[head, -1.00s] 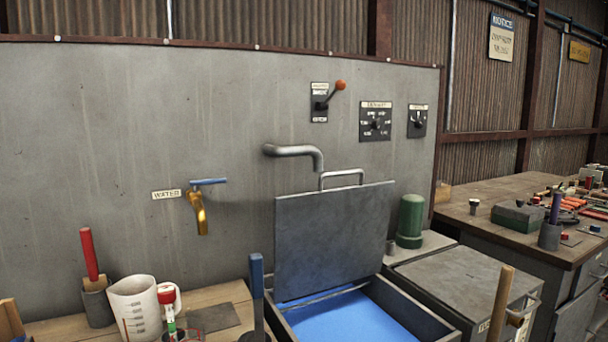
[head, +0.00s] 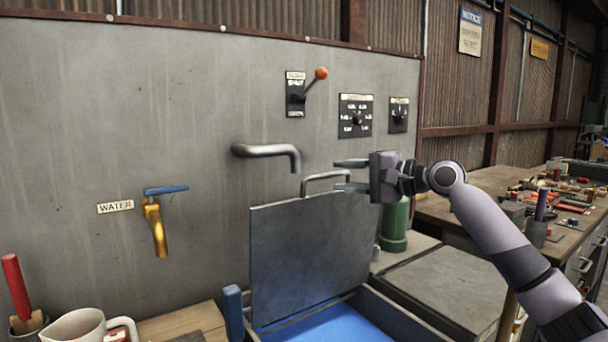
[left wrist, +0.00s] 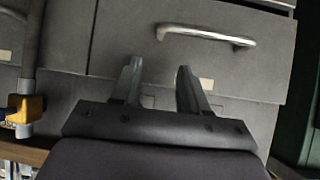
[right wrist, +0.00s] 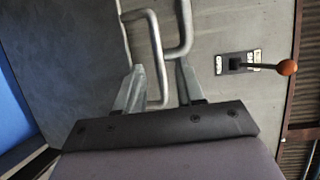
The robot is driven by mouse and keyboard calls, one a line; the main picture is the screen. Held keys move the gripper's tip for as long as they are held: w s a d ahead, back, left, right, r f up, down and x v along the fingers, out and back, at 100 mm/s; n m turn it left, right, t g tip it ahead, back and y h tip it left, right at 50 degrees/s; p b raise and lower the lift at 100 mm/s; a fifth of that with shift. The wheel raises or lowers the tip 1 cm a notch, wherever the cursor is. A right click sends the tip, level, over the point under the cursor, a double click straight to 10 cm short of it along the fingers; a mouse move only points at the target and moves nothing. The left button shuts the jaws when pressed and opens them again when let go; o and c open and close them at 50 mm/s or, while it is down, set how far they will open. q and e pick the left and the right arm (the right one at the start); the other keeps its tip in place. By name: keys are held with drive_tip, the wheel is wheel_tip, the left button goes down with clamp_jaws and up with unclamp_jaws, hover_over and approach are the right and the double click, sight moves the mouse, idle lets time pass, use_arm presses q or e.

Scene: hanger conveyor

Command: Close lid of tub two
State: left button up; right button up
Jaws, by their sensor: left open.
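The open tub has a grey lid (head: 310,255) standing nearly upright at its back and blue inside the tub (head: 335,322). A metal handle (head: 318,180) is at the lid's top edge. My right gripper (head: 350,175) is open at the right end of that handle. In the right wrist view the handle (right wrist: 154,35) passes between the two spread fingers (right wrist: 160,85); contact cannot be told. My left gripper shows only in the left wrist view (left wrist: 157,82), open and empty in front of a grey drawer front with a metal handle (left wrist: 205,35). No tub number is readable.
A metal spout (head: 270,150) juts from the wall panel close behind the handle. A lever with an orange knob (head: 321,73) is above. A green cylinder (head: 396,225) and a closed grey lid (head: 440,285) are at the right. A water tap (head: 156,225) is at the left.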

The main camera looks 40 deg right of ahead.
sight(330, 176)
drive_tip(key=shift+w+a+r+p, duration=0.1)
drive_tip(key=shift+w+a+p, duration=0.1)
drive_tip(key=shift+w+p, duration=0.35)
drive_tip(key=p+x, duration=0.1)
drive_tip(key=x, duration=0.3)
drive_tip(key=shift+w+p, duration=0.15)
drive_tip(key=shift+p, duration=0.15)
drive_tip(key=shift+w+a+f, duration=0.2)
drive_tip(key=shift+w+f, duration=0.1)
drive_tip(key=shift+w, duration=0.3)
drive_tip(key=shift+c, duration=0.3)
clamp_jaws()
